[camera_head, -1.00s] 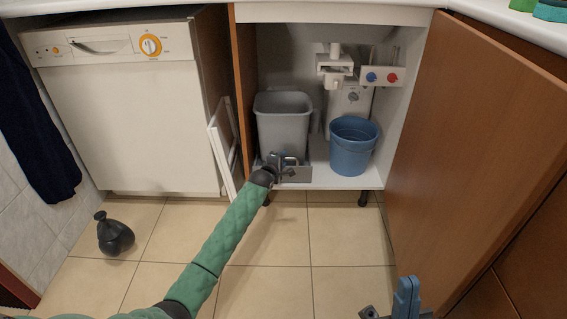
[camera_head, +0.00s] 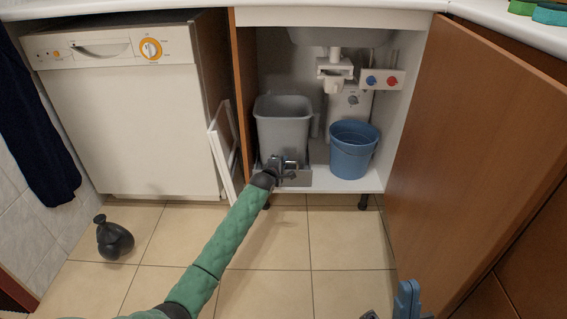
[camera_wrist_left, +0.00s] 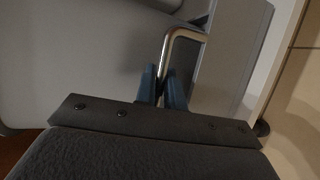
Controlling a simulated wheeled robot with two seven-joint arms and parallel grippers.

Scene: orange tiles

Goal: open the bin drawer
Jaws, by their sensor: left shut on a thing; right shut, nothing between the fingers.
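The grey bin (camera_head: 284,120) stands in the open cabinet under the sink, on the left side. A low grey drawer front (camera_head: 299,178) is at its foot, at the cabinet floor's front edge. My left gripper (camera_head: 287,165) reaches in at this front. In the left wrist view its two blue fingers (camera_wrist_left: 162,86) are shut on a bent metal handle (camera_wrist_left: 184,35). The grey panel (camera_wrist_left: 232,60) is beside the handle there. My right gripper (camera_head: 406,296) is at the bottom edge, empty and shut, only partly in view.
A blue bucket (camera_head: 353,149) stands right of the bin. The brown cabinet door (camera_head: 480,150) stands open on the right. A white panel (camera_head: 222,155) leans at the left side. A dark vase-like object (camera_head: 113,240) is on the tiles. The floor before the cabinet (camera_head: 330,240) is clear.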

